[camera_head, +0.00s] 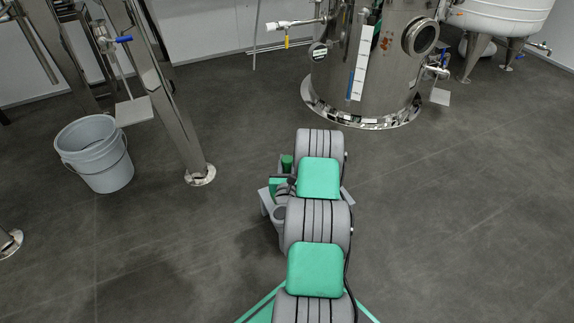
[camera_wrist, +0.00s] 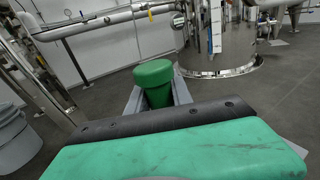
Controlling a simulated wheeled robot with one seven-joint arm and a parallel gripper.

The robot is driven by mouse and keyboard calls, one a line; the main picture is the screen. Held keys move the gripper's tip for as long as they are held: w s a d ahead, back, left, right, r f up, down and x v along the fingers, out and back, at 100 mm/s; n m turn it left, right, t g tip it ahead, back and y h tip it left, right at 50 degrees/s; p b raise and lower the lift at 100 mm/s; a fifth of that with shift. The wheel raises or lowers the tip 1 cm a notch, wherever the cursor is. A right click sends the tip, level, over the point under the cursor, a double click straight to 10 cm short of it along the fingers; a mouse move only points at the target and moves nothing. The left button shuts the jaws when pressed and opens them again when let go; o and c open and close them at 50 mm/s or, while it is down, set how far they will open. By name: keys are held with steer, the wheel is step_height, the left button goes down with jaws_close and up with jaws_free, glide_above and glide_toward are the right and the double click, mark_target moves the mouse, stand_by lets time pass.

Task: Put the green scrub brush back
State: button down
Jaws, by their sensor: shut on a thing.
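The green scrub brush shows in the wrist view as a green, round-ended piece (camera_wrist: 154,76) standing between the grey fingers of my gripper (camera_wrist: 158,95). My gripper is shut on it. The lower part of the brush is hidden behind the black and green front edge of my own arm. In the head view a small dark green piece (camera_head: 287,161) shows just left of my arm, above the floor; most of the brush and the fingers are hidden there by my arm. I cannot make out any bristles.
A grey bucket (camera_head: 95,152) stands on the floor at left, beside a steel leg (camera_head: 165,100) with a flat plate (camera_head: 134,111) near it. A steel tank (camera_head: 385,75) stands ahead, and a white tank (camera_head: 497,14) is at the far right. The floor right of my arm is clear.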

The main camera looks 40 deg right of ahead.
steer(key=p, duration=0.2)
steer(key=shift+w+d+f+p, duration=0.1)
steer(key=shift+w+d+p, duration=0.2)
steer(key=shift+w, duration=0.1)
steer(key=shift+p, duration=0.6)
steer(key=shift+w+f+b, duration=0.1)
steer(key=shift+f+b, duration=0.55)
steer(key=shift+f, duration=1.4)
steer(key=shift+f, duration=0.15)
steer(key=c, duration=1.2)
jaws_free()
steer(key=shift+c, duration=0.2)
steer(key=shift+o, duration=0.5)
steer(key=shift+r, duration=0.2)
